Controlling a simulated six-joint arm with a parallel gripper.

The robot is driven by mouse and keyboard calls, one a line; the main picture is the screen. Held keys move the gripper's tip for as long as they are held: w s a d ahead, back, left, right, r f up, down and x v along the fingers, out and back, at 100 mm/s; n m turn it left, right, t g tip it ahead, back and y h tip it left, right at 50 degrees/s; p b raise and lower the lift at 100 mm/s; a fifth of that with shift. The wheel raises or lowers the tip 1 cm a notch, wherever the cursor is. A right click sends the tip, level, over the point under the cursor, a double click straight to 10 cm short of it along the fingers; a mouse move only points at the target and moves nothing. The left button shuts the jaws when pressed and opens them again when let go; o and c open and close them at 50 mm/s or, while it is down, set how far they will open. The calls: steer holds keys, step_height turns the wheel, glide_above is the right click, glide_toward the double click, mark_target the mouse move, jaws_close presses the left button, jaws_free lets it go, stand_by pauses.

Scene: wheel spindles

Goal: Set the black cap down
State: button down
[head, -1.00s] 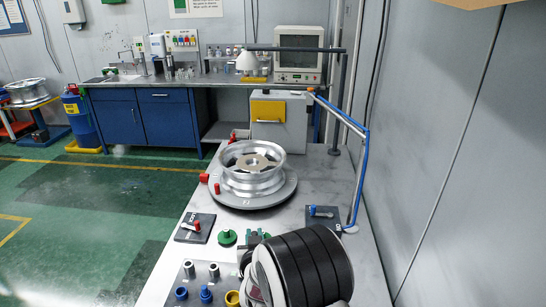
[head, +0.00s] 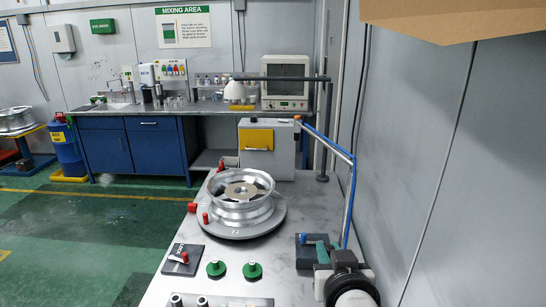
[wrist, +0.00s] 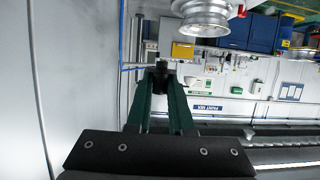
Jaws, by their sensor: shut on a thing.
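In the wrist view, my gripper (wrist: 161,85) has its two dark green fingers closed on a small black cap (wrist: 161,74) at their tips. In the head view, my gripper (head: 320,250) is low at the right side of the grey table, close to a dark plate (head: 302,262) with a blue lever. The cap cannot be made out clearly in the head view. I cannot tell whether it touches anything below.
A silver wheel (head: 240,203) sits on a round grey base (head: 270,226) left of my gripper. Two green knobs (head: 216,268) stand nearer the front, with a red-handled plate (head: 182,259) beside them. A blue pipe (head: 350,205) rises close on the right, before the wall.

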steer(key=w+a+f+n+y, duration=0.1)
steer(key=w+a+f, duration=0.5)
steer(key=a+f, duration=0.3)
steer(key=w+a+f+y, duration=0.1)
steer(key=w+a+f, duration=0.5)
steer(key=a+f, duration=0.3)
steer(key=shift+a+f+n, duration=0.4)
steer(key=shift+a, duration=0.05)
steer(key=a+f, duration=0.2)
steer(key=a, duration=0.1)
steer(key=a+f, duration=0.2)
steer(key=a, duration=0.2)
steer(key=a+f, duration=0.2)
steer(key=a, duration=0.2)
steer(key=shift+s+a+f, duration=0.1)
steer(key=shift+a+f, duration=0.05)
steer(key=shift+f, duration=0.25)
steer(key=f, duration=0.3)
steer(key=shift+a, duration=0.2)
steer(key=shift+f, duration=0.45)
steer(key=shift+f, duration=0.25)
